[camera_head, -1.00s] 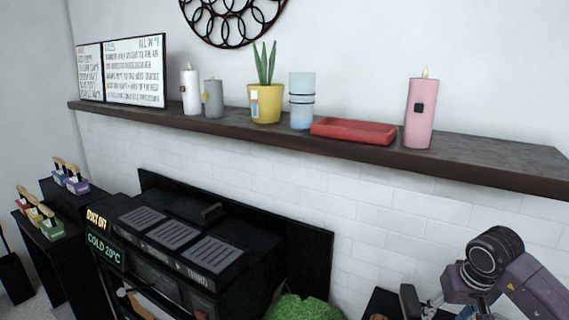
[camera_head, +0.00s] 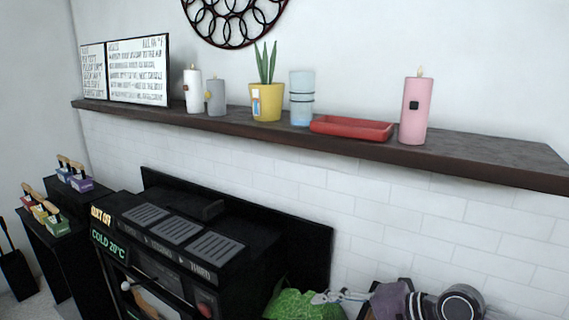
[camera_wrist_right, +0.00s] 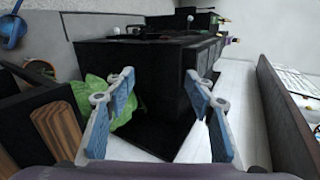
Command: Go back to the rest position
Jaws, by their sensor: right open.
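My right gripper (camera_wrist_right: 160,115) shows in the right wrist view, with its two blue-padded fingers spread apart and nothing between them. In the head view my right gripper (camera_head: 335,297) is low at the bottom right, its fingers pointing left beside a green leafy-looking thing (camera_head: 295,305). The green thing also shows in the wrist view (camera_wrist_right: 92,92), behind one finger; I cannot tell whether they touch. My left gripper is in neither view.
A dark shelf (camera_head: 480,160) on the white brick wall holds candles, a plant pot (camera_head: 267,103), a blue vase (camera_head: 301,98) and a red tray (camera_head: 351,128). A black stove-like unit (camera_head: 180,255) stands below. Wood-handled coloured items (camera_head: 76,177) sit on black stands at left.

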